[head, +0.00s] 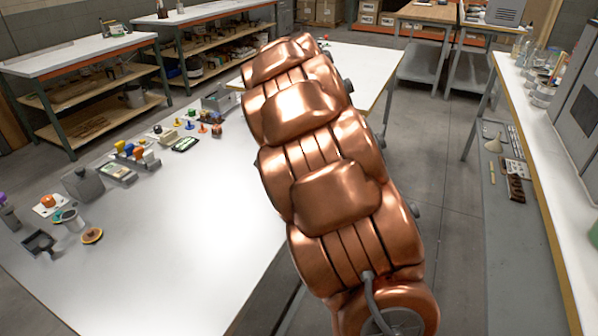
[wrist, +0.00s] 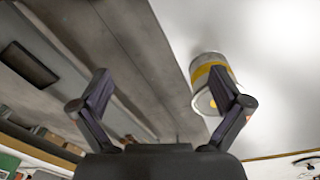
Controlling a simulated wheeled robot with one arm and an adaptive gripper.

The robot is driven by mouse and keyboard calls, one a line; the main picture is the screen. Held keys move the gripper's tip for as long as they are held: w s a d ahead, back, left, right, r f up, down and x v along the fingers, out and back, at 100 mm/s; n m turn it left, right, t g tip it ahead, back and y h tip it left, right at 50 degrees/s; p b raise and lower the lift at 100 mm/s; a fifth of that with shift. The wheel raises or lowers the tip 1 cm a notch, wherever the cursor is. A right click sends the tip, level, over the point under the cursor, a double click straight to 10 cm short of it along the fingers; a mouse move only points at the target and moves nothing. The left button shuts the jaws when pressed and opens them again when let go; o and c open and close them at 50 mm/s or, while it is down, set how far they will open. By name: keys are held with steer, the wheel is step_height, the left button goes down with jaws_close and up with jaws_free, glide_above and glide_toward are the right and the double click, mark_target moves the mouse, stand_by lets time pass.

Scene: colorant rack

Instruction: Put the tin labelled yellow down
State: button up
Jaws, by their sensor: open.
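The tin with a yellow band (wrist: 206,61), a pale cylinder, shows in the upper right of the wrist view. It appears to rest on the white tabletop (wrist: 280,60), close to its edge. The right finger partly covers the tin in that view. My gripper (wrist: 158,82) has its two fingers spread wide with nothing between them. The tin lies toward the right finger's side; I cannot tell whether they touch. In the head view my copper-coloured arm hides the gripper, and I cannot make out the tin.
A long pale table (head: 190,230) in the head view carries several small items along its left side, including a black tray (head: 40,243). Its middle is clear. Another bench (head: 545,170) stands at the right with glassware. Shelved workbenches (head: 75,60) stand behind.

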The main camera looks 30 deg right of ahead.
steer(key=w+d+m+p, duration=0.1)
steer(key=w+d, duration=0.1)
steer(key=w+d+m+p, duration=0.1)
steer(key=w, duration=0.2)
steer(key=w+d+m+p, duration=0.1)
steer(key=w+d+p, duration=0.1)
steer(key=shift+w+d+m, duration=0.3)
steer(key=shift+m, duration=0.1)
steer(key=shift+w+d+f+t+y, duration=0.2)
steer(key=shift+w+t+y, duration=0.1)
steer(key=shift+w, duration=0.15)
steer(key=shift+f+p, duration=0.35)
steer(key=shift+f, duration=1)
steer(key=shift+w+f+p, duration=0.15)
steer(key=shift+f+p, duration=0.25)
steer(key=shift+f, duration=0.85)
steer(key=shift+w+f+p, duration=0.15)
steer(key=shift+f+p, duration=0.2)
steer(key=shift+f, duration=0.9)
steer(key=shift+a, duration=0.1)
steer(key=c, duration=1.4)
